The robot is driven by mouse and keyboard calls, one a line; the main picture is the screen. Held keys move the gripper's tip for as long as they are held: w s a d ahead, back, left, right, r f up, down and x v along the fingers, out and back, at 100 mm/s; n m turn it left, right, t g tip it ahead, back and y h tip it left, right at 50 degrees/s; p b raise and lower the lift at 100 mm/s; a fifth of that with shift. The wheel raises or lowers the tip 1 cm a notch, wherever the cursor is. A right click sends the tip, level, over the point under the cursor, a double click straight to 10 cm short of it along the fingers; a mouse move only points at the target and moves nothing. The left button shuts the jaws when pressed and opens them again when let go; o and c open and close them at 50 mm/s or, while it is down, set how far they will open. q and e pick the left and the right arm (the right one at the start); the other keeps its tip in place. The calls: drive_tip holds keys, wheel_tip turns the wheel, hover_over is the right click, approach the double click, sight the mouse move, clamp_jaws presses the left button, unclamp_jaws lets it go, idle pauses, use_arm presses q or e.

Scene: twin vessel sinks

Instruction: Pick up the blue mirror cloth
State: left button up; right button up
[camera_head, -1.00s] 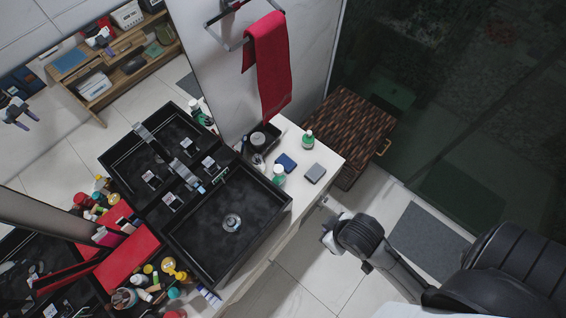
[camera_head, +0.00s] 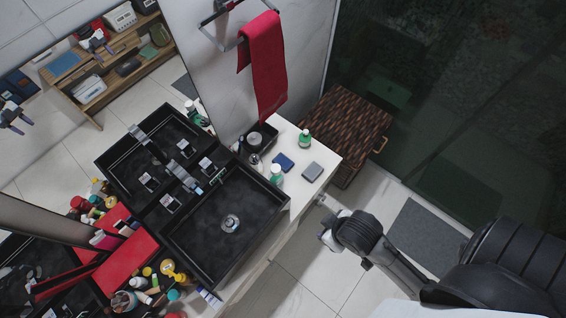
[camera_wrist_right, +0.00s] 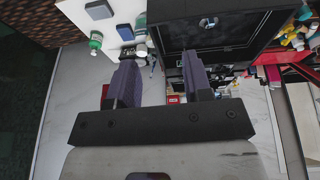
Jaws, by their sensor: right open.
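The blue mirror cloth (camera_head: 283,162), a small dark blue folded piece, lies flat on the white counter right of the black sink. It also shows near the top of the right wrist view (camera_wrist_right: 125,31). My right gripper (camera_head: 326,236) is in front of the counter edge, apart from the cloth. In the wrist view its two purple fingers (camera_wrist_right: 157,85) stand wide apart with nothing held between them. My left gripper is not in view.
A grey block (camera_head: 312,171) lies beside the cloth. Green bottles (camera_head: 305,138) (camera_head: 276,174) and a black tray (camera_head: 262,137) stand close by. The black sink (camera_head: 225,222) is left of the cloth. A red towel (camera_head: 265,65) hangs behind. Floor in front is clear.

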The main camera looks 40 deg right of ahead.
drive_tip(key=o, duration=0.7)
drive_tip(key=shift+a, duration=0.15)
drive_tip(key=shift+o, duration=1.4)
